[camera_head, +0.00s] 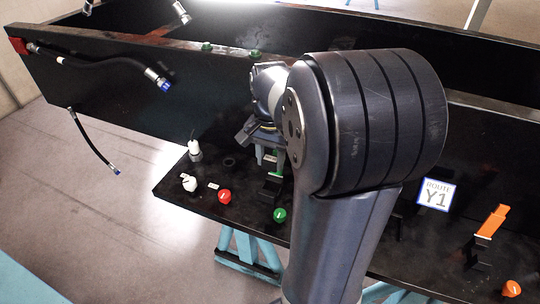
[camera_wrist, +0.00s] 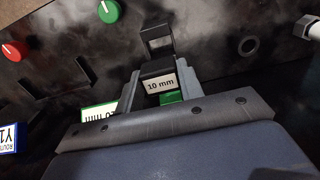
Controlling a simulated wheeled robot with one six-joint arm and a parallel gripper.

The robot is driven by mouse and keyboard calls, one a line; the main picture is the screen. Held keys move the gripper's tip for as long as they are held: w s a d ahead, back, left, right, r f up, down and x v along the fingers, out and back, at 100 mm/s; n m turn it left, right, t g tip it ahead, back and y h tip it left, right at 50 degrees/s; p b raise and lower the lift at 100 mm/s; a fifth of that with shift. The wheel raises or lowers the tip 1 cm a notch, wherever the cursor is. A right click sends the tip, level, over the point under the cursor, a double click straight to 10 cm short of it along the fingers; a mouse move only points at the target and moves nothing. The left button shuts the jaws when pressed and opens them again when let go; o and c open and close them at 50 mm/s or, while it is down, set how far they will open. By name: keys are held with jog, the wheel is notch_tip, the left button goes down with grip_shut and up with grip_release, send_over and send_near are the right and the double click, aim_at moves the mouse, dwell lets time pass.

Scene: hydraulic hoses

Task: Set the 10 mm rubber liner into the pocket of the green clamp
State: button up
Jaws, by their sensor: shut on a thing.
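My gripper (camera_wrist: 157,78) is shut on a small black block with a white "10 mm" label, the rubber liner (camera_wrist: 161,84), between its two grey fingers. A black frame-like part (camera_wrist: 158,42) lies just beyond the liner. A green piece (camera_wrist: 172,97) shows just below the label; both look like parts of the green clamp, mostly hidden by the gripper. In the head view my gripper (camera_head: 270,158) is over the dark shelf, with green (camera_head: 278,153) and a black block (camera_head: 271,188) beside and below it. I cannot tell whether the liner touches the clamp.
A green knob (camera_wrist: 109,11) and red knob (camera_wrist: 13,51) stand on the shelf (camera_head: 330,240). An orange clamp (camera_head: 490,224) stands open at the right, near an orange knob (camera_head: 512,288). White fittings (camera_head: 190,183) are at the left. Hoses (camera_head: 95,62) hang from the back panel.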

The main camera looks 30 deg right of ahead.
jog(key=b, duration=0.4)
send_over(271, 182)
jog(key=s+a, duration=0.1)
jog(key=s, duration=0.1)
jog(key=shift+w+f, duration=0.15)
jog(key=shift+f, duration=2.75)
jog(key=shift+f+b, duration=0.85)
jog(key=shift+f, duration=0.8)
jog(key=o, duration=1)
jog(key=shift+o, duration=0.2)
jog(key=shift+r, duration=0.1)
notch_tip(271, 182, up, 11)
jog(key=shift+f, duration=0.1)
jog(key=shift+f, duration=0.15)
